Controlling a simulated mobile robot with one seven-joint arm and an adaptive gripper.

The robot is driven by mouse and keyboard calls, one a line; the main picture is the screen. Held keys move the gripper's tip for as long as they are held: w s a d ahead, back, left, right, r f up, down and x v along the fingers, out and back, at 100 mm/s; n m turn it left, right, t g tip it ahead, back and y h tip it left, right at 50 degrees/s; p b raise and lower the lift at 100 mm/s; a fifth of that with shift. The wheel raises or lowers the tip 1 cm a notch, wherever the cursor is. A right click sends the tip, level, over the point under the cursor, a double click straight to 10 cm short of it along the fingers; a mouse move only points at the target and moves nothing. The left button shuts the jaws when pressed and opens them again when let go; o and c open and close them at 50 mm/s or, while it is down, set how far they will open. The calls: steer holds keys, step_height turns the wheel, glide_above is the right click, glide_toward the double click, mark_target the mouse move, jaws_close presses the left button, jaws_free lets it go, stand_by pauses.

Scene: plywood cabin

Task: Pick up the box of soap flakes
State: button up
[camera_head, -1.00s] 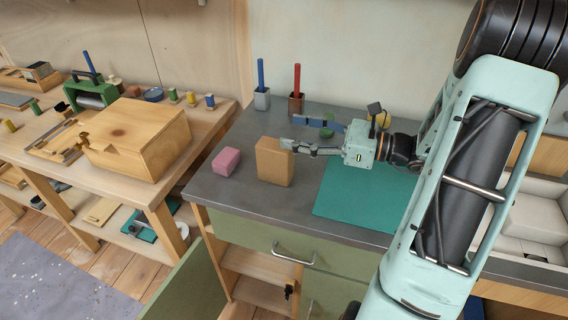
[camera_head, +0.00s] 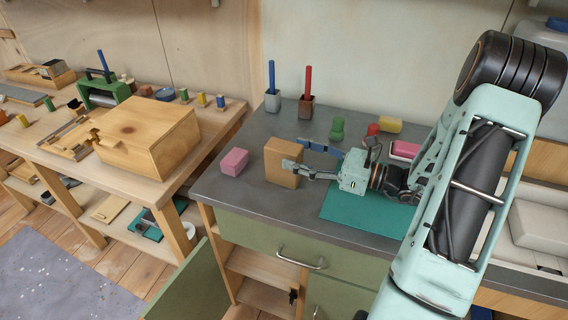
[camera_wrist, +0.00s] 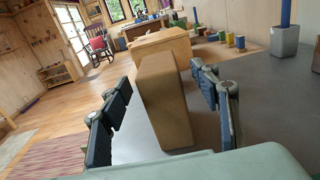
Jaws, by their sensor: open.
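A plain tan-brown upright box (camera_head: 273,158), which I take for the soap flakes, stands on the grey countertop. In the wrist view the box (camera_wrist: 165,105) stands between my open fingers, with visible space on both sides. My gripper (camera_head: 293,154) reaches in from the right in the head view, its near finger across the front of the box and its far finger behind it. My gripper also shows in the wrist view (camera_wrist: 160,80), empty and open. Contact with the box is not evident.
A pink block (camera_head: 234,162) sits just left of the box. Pen holders (camera_head: 273,101) stand at the back. A green mat (camera_head: 350,208) lies under my wrist; a green object (camera_head: 337,129) and a yellow one (camera_head: 390,125) are behind. A wooden case (camera_head: 150,135) is on the left bench.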

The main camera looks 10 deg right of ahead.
mark_target(284, 149)
steer(key=x, duration=0.4)
steer(key=shift+w+a, duration=0.1)
steer(key=shift+a, duration=0.1)
steer(key=shift+c, duration=0.6)
steer(key=c, duration=1.3)
steer(key=shift+c, duration=0.2)
steer(key=shift+r, duration=0.15)
